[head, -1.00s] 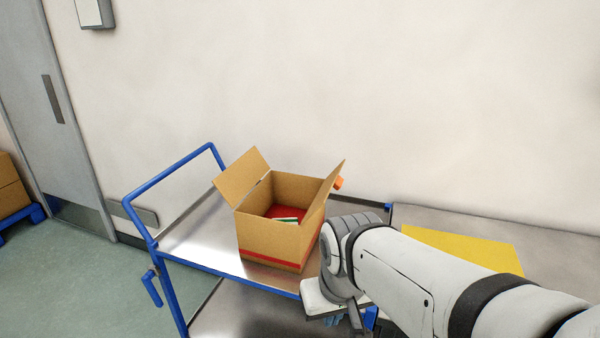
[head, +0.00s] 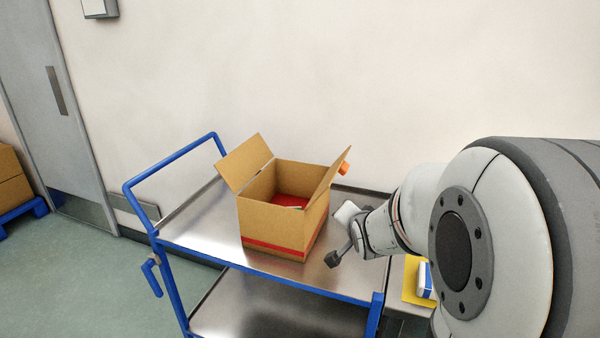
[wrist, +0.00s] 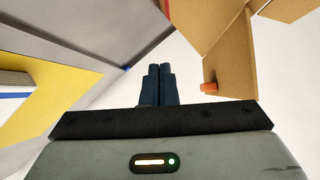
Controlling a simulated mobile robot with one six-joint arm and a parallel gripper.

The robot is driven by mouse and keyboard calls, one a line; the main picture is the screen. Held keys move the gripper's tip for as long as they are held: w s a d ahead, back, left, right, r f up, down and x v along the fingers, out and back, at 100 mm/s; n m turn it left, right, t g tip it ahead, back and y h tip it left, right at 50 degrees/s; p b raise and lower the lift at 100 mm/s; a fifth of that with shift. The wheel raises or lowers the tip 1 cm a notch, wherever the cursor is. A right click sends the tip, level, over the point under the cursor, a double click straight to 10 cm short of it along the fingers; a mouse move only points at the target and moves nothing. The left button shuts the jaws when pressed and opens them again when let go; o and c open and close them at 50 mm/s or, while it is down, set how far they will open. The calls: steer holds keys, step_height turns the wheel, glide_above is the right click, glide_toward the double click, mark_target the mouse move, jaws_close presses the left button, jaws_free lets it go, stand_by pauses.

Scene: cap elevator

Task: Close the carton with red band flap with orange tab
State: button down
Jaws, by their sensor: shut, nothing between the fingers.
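An open cardboard carton (head: 270,226) with a red band (head: 272,248) stands on the trolley. Its left flap (head: 244,162) is raised and leans outward. Its right flap (head: 329,178) is raised and carries an orange tab (head: 344,168) near its top edge. Something red lies inside the carton. In the wrist view the flap (wrist: 230,62) and the orange tab (wrist: 209,88) are to the right of my gripper (wrist: 157,72). My gripper's fingers are together and empty, apart from the flap. In the head view my gripper is to the right of the carton, its fingertips unclear.
The carton stands on a steel trolley (head: 190,235) with a blue handle frame (head: 168,172). A yellow sheet (head: 411,277) with a blue and white item (head: 426,280) lies on a surface at right. A wall rises behind. Bare trolley top lies left of the carton.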

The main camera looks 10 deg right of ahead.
mark_target(348, 168)
steer(key=w+d+f+m+t+y+b, duration=0.1)
steer(key=d+f+m+t+y+b, duration=0.15)
steer(key=d+m+t, duration=0.3)
steer(key=w+d+f+m+t+y+b, duration=0.1)
steer(key=d+m+t+y+b, duration=0.1)
steer(key=d+m+t+b, duration=0.3)
steer(key=shift+m+t, duration=0.25)
steer(key=shift+m, duration=0.1)
steer(key=w+a+r+p, duration=0.1)
steer(key=w+r, duration=0.1)
steer(key=w, duration=0.1)
steer(key=w+a+r+p, duration=0.1)
steer(key=w+a+r, duration=0.1)
steer(key=w, duration=0.2)
steer(key=w+a+r+p, duration=0.1)
steer(key=w+r, duration=0.1)
steer(key=w, duration=0.2)
steer(key=shift+a+r, duration=0.2)
steer(key=shift+a, duration=0.2)
